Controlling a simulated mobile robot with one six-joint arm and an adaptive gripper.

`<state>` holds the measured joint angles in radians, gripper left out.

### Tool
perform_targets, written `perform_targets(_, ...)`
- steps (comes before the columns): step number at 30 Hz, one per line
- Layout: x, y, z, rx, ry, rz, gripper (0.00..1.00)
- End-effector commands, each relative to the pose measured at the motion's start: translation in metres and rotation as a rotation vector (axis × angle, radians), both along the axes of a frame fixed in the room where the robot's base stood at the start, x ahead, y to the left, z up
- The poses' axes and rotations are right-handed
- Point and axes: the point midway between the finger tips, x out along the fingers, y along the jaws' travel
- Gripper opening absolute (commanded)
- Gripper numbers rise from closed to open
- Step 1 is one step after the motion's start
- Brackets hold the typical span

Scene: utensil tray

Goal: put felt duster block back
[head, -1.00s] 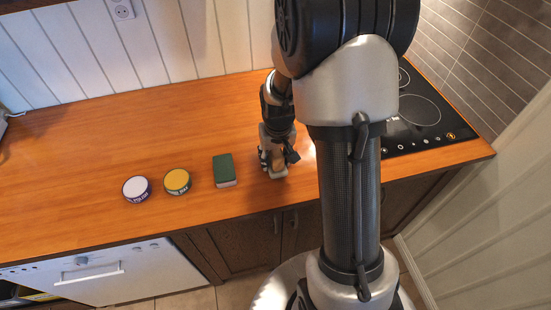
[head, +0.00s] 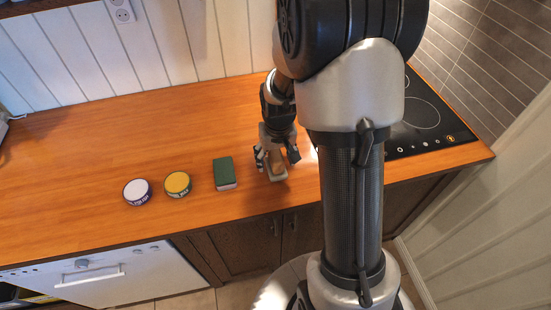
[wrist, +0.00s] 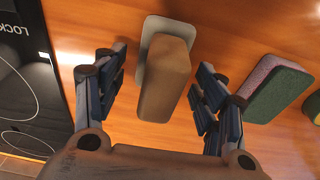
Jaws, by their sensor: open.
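The felt duster block (head: 277,175) rests on the wooden counter, a brown block on a pale grey base, right of the green sponge. In the wrist view the duster block (wrist: 165,80) stands between my fingers, with a gap showing on each side. My gripper (head: 277,157) is open and points down over it. In the wrist view my gripper (wrist: 160,65) has one finger on each side of the block, and neither visibly touches it.
A green sponge (head: 224,172) lies just left of my gripper. A yellow-topped tin (head: 177,182) and a white-topped tin (head: 137,190) stand further left. The black hob (head: 420,115) is to the right. The counter (head: 120,135) behind the tins is clear.

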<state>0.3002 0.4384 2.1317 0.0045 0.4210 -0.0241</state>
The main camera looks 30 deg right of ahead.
Motion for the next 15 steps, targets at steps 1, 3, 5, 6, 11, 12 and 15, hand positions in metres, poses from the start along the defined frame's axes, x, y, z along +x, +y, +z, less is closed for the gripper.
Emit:
perform_targets(1, 0.0, 0.0, 0.013, -0.001, -0.005, 0.0, 0.65)
perform_targets(3, -0.003, 0.001, 0.029, -0.001, -0.005, 0.0, 0.65)
perform_targets(5, -0.004, 0.001, 0.042, -0.002, -0.006, 0.0, 0.65)
perform_targets(6, -0.006, 0.002, 0.051, -0.002, -0.006, 0.0, 0.65)
perform_targets(11, -0.011, 0.003, 0.081, -0.001, -0.004, 0.0, 0.65)
perform_targets(12, -0.011, 0.003, 0.087, -0.001, -0.005, 0.0, 0.65)
perform_targets(15, -0.014, 0.004, 0.098, -0.001, -0.003, 0.0, 0.65)
